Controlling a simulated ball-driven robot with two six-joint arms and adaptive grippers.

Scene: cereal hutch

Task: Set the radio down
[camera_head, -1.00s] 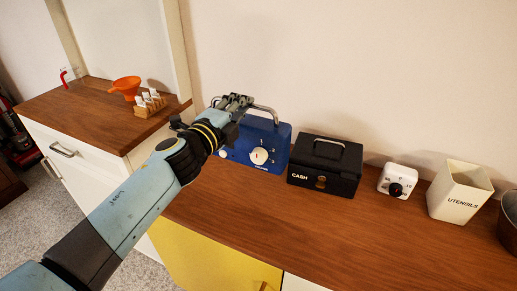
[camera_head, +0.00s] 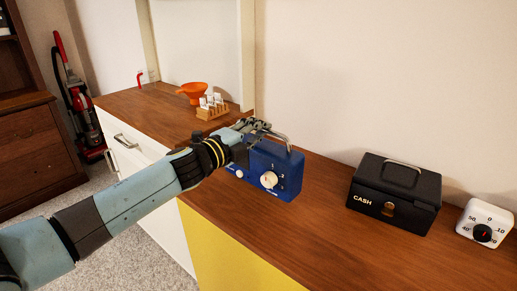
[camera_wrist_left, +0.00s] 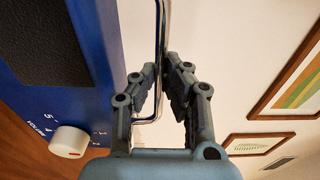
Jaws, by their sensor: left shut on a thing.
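The blue radio (camera_head: 276,168) has a white dial and a metal carrying handle (camera_head: 283,137). It is upright at the wooden counter, left of the cash box. My left gripper (camera_head: 262,127) is at the top of the radio, shut on the handle. In the left wrist view the fingers (camera_wrist_left: 164,78) close around the thin handle bar, and the radio's blue face (camera_wrist_left: 96,40) with its white knob fills the left side. I cannot tell whether the radio's base touches the counter. My right gripper is not in view.
The black cash box (camera_head: 394,193) and a white timer (camera_head: 484,224) stand to the right on the counter (camera_head: 300,235). A wooden rack (camera_head: 212,111) with white-topped jars and an orange funnel (camera_head: 193,91) stand behind to the left. Bare counter lies between radio and cash box.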

